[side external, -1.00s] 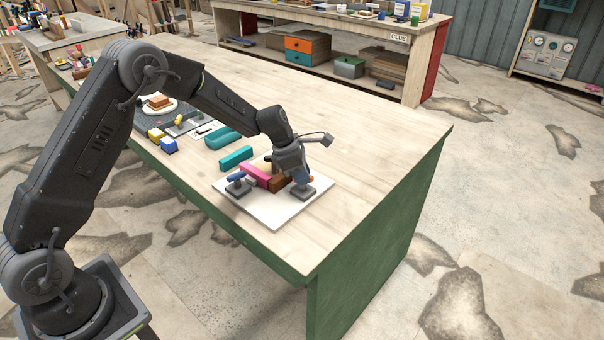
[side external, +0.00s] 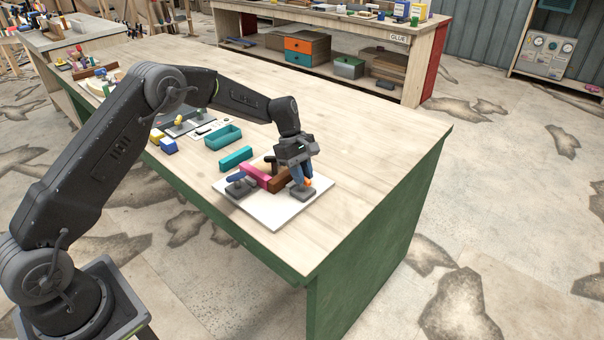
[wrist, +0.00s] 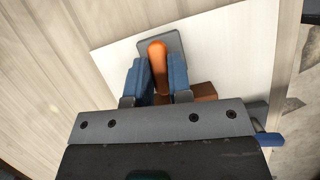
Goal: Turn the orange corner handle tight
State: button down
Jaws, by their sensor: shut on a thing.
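The orange corner handle (wrist: 158,60) lies between the blue fingers of my gripper (wrist: 158,80) in the wrist view. My gripper is shut on it, with a finger on each side. In the side external view my gripper (side external: 302,182) points down over the near right clamp, and only a bit of the orange handle (side external: 308,182) shows. The clamp's grey base (side external: 303,194) sits on the white board (side external: 275,217). A brown block (side external: 281,180) and a pink block (side external: 256,175) meet on the board next to the clamp. Most of the handle's pivot is hidden.
A blue-handled clamp (side external: 237,180) stands at the board's left. A teal block (side external: 236,158) and an open teal box (side external: 223,137) lie behind it on the bench. The bench top (side external: 365,135) is clear to the right.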

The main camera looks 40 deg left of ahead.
jog(key=m+g, duration=0.1)
jog(key=m, duration=0.1)
jog(key=m+g, duration=0.1)
jog(key=m, duration=0.2)
jog(key=shift+w+m+y, duration=0.15)
jog(key=shift+m+y, duration=0.15)
jog(key=shift+y, duration=0.1)
jog(key=m+g+y, duration=0.1)
jog(key=m, duration=0.3)
jog(key=m+y, duration=0.1)
jog(key=m, duration=0.1)
jog(key=m+y, duration=0.1)
jog(key=m, duration=0.2)
jog(key=shift+d+g, duration=0.1)
jog(key=shift+g, duration=0.3)
jog(key=m, duration=0.2)
jog(key=m+y, duration=0.1)
jog(key=m, duration=0.1)
jog(key=shift+d+m+y, duration=0.1)
jog(key=shift+m+y, duration=0.2)
jog(key=c, duration=1)
grip_release()
jog(key=shift+c, duration=0.2)
jog(key=shift+r, duration=0.1)
